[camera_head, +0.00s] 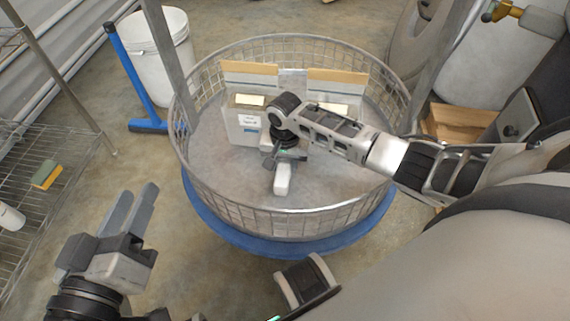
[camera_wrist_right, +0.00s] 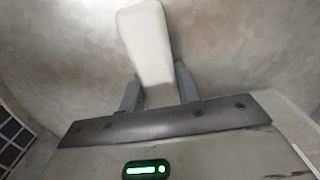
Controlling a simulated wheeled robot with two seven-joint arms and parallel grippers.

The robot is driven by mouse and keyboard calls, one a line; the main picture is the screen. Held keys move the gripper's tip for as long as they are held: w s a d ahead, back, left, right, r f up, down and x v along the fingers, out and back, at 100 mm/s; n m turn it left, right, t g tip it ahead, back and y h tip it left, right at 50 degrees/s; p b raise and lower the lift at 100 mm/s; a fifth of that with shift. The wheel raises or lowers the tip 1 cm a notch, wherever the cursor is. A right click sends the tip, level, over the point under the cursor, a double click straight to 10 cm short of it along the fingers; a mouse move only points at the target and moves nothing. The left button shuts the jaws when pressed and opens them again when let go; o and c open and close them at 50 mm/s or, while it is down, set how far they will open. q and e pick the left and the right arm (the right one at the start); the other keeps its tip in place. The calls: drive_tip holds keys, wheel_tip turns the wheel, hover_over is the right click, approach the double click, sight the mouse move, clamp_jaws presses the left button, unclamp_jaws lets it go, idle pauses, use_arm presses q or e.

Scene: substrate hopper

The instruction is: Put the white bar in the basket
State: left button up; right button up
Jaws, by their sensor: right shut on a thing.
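The white bar (camera_head: 283,180) is inside the round wire basket (camera_head: 290,220), over its grey floor near the front side. My right gripper (camera_head: 284,160) reaches down into the basket and is shut on one end of the bar. In the right wrist view the white bar (camera_wrist_right: 147,45) stands out between the two fingers of my right gripper (camera_wrist_right: 158,90). I cannot tell if the bar touches the basket floor. My left gripper (camera_head: 138,208) is outside the basket at the lower left, its fingers apart and empty.
A box-like item (camera_head: 247,122) stands in the back of the basket. The basket stands on a blue round base (camera_head: 240,238). A white bucket (camera_head: 158,55) and a blue T-shaped tool (camera_head: 135,80) are at the back left. A wire shelf (camera_head: 50,150) is at the left.

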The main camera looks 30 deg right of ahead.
sight(285, 161)
drive_tip(key=shift+f, duration=0.15)
drive_tip(key=o, duration=1)
drive_tip(key=shift+o, duration=0.2)
use_arm(q)
drive_tip(key=a+f+m+y+p, duration=0.1)
drive_tip(key=p, duration=0.2)
drive_tip(key=f+g+y+p, duration=0.1)
drive_tip(key=p, duration=0.2)
drive_tip(key=shift+s+a+m+g, duration=0.25)
drive_tip(key=shift+a+m+g, duration=0.05)
drive_tip(key=shift+a+m, duration=0.1)
use_arm(e)
wheel_tip(285, 161, up, 12)
drive_tip(key=shift+r, duration=0.2)
